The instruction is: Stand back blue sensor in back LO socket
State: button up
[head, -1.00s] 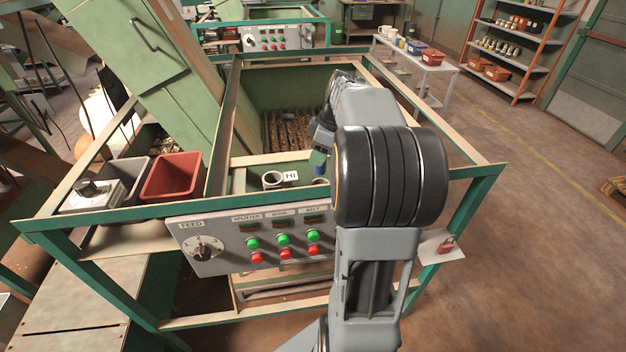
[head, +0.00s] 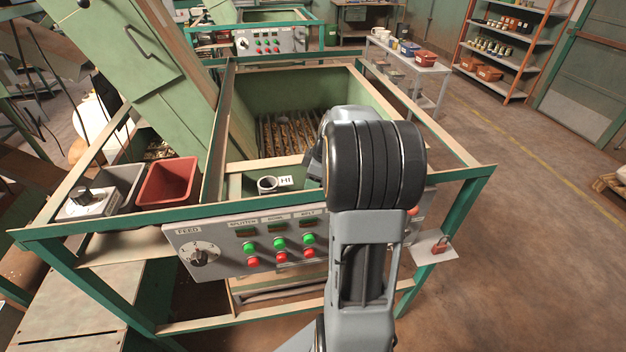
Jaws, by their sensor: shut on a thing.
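My gripper (head: 314,167) shows only as a dark sliver at the left of my thick black arm joint, over the near end of the hopper. Its fingertips are hidden. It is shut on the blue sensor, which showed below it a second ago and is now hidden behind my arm.
The control panel (head: 212,236) with knob and buttons faces me. A red bin (head: 169,183) and a grey bin (head: 122,181) stand at the left. The green frame rail (head: 120,219) runs around the hopper. A red padlock (head: 440,246) sits on a plate at the right.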

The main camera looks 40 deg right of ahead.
jog(key=shift+f, duration=0.15)
jog(key=o, duration=1)
jog(key=shift+o, duration=0.2)
jog(key=b+v, duration=0.1)
jog(key=v, duration=1)
jog(key=s+a+f+m, duration=0.1)
jog(key=s+a+m, duration=0.1)
jog(key=a, duration=0.5)
jog(key=s+a+f+m+t+h, duration=0.1)
jog(key=s+a+f+m, duration=0.1)
jog(key=s+a, duration=0.3)
jog(key=s+a+f+m+t+h, duration=0.1)
jog(key=s+a+f+m, duration=0.1)
jog(key=a, duration=0.8)
jog(key=shift+s+a+m, duration=0.3)
jog(key=shift+s+m, duration=0.4)
jog(key=shift+m, duration=0.5)
